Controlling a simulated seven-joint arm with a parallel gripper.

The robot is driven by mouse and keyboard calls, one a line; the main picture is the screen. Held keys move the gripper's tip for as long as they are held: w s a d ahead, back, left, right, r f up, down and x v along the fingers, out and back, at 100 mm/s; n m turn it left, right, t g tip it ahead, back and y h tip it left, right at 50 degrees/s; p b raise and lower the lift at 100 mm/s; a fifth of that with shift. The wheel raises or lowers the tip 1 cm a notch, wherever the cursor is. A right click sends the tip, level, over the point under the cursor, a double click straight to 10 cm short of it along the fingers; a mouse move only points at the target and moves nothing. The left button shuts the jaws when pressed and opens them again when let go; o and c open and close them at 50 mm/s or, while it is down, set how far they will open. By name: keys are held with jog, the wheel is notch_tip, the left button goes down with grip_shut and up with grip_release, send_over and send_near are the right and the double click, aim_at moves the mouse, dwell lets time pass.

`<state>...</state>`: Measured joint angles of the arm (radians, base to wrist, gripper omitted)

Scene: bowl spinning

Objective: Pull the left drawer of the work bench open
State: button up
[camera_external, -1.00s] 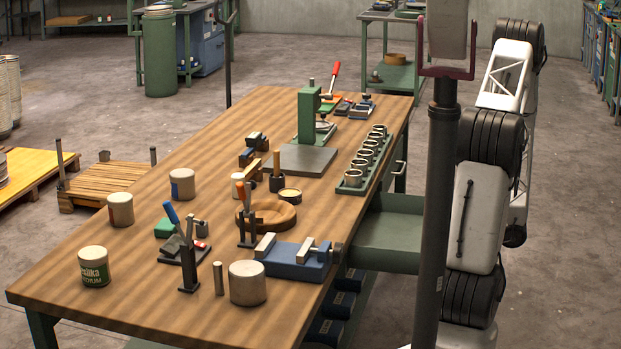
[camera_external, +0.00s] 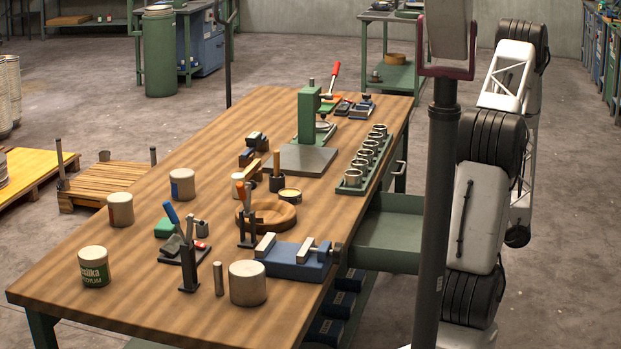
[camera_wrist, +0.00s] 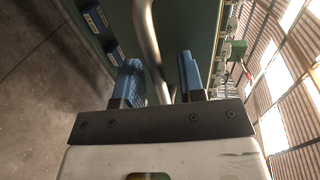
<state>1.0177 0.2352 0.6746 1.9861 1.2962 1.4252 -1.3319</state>
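The work bench (camera_external: 140,245) has a green drawer (camera_external: 385,240) standing pulled out from its right side, nearer the camera. The pole hides this drawer's outer end in the external view. In the wrist view, a curved metal handle (camera_wrist: 147,38) runs down between the blue fingers of my gripper (camera_wrist: 160,80). The fingers stand apart, with visible gaps around the handle, and I see no firm grip on it. My gripper is hidden in the external view. A second handle (camera_external: 401,172) sits farther back along the bench side, on a part that looks closed.
A dark upright pole (camera_external: 437,210) stands between the camera and my arm. The bench top holds a blue vise (camera_external: 295,262), a green press (camera_external: 308,115), cans and tools. Blue bins (camera_external: 340,300) sit below the bench. Open floor lies right of my arm.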

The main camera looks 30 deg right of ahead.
jog(key=shift+s+d, duration=0.1)
jog(key=shift+s, duration=0.05)
jog(key=v, duration=0.7)
jog(key=shift+d, duration=0.2)
jog(key=shift+s, duration=0.2)
jog(key=shift+r, duration=0.1)
dwell(0.5)
jog(key=w+a+r+n+g+h, duration=0.1)
jog(key=w+a+r+n+g, duration=0.3)
jog(key=a+r, duration=0.6)
jog(key=w+a+r+n+g+h, duration=0.1)
jog(key=a+r+g, duration=0.55)
jog(key=a, duration=0.55)
jog(key=s+a+r+n+t+h, duration=0.1)
jog(key=s+a+r+n+h, duration=0.1)
jog(key=s+a+r+h, duration=0.2)
jog(key=s+a+r+n+t+h, duration=0.1)
jog(key=s+a+r+h, duration=0.4)
jog(key=s+a+r, duration=0.3)
jog(key=a+r, duration=0.4)
jog(key=a, duration=0.3)
jog(key=shift+s+a+r+n, duration=0.25)
jog(key=shift+a+r+n, duration=0.1)
jog(key=shift+n, duration=0.05)
